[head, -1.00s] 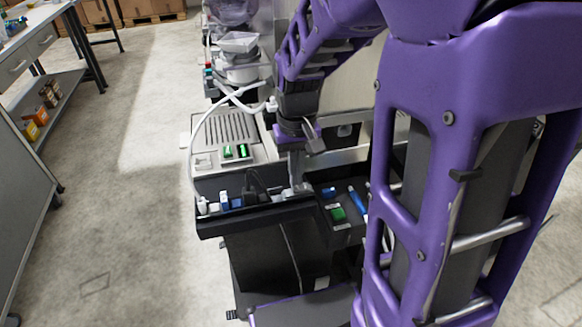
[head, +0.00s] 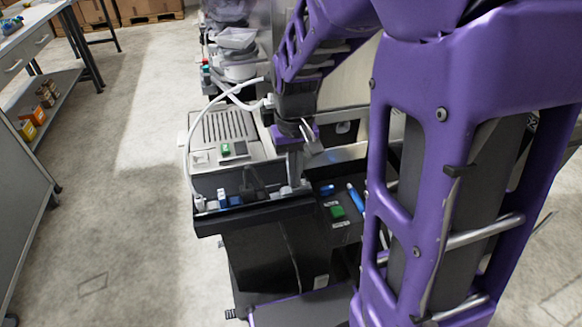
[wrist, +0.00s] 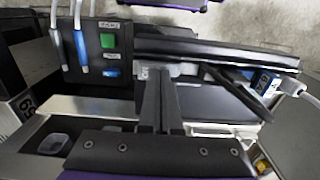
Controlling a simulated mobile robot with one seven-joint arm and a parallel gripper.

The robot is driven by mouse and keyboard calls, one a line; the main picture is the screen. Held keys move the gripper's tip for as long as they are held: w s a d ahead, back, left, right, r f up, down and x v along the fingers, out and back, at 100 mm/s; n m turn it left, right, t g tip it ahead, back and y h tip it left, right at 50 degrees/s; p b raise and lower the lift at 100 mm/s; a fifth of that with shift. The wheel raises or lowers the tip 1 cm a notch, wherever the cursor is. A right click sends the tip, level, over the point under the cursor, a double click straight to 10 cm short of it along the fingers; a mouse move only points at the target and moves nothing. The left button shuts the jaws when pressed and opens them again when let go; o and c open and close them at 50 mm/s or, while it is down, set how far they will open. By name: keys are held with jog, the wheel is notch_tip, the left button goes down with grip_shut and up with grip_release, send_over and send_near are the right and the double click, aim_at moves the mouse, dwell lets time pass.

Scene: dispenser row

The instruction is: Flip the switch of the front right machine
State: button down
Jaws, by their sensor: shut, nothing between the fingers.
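A grey machine (head: 207,180) with a slotted top stands at centre left in the head view. On its top are a green element (head: 226,149) and a small dark panel (head: 241,148) with no green glow. I cannot tell for certain which of these is the switch. My gripper (head: 293,183) points down to the right of these controls, by the rear edge of a black tray. It is shut and empty.
The black tray (head: 222,227) holds plugs and cables in front of the machine. A white cable (head: 192,135) arches over the machine. More equipment (head: 238,60) stands behind.

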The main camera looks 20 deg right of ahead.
notch_tip(320, 180, up, 7)
jog(key=p, duration=0.5)
jog(key=shift+f, duration=0.1)
dwell(0.5)
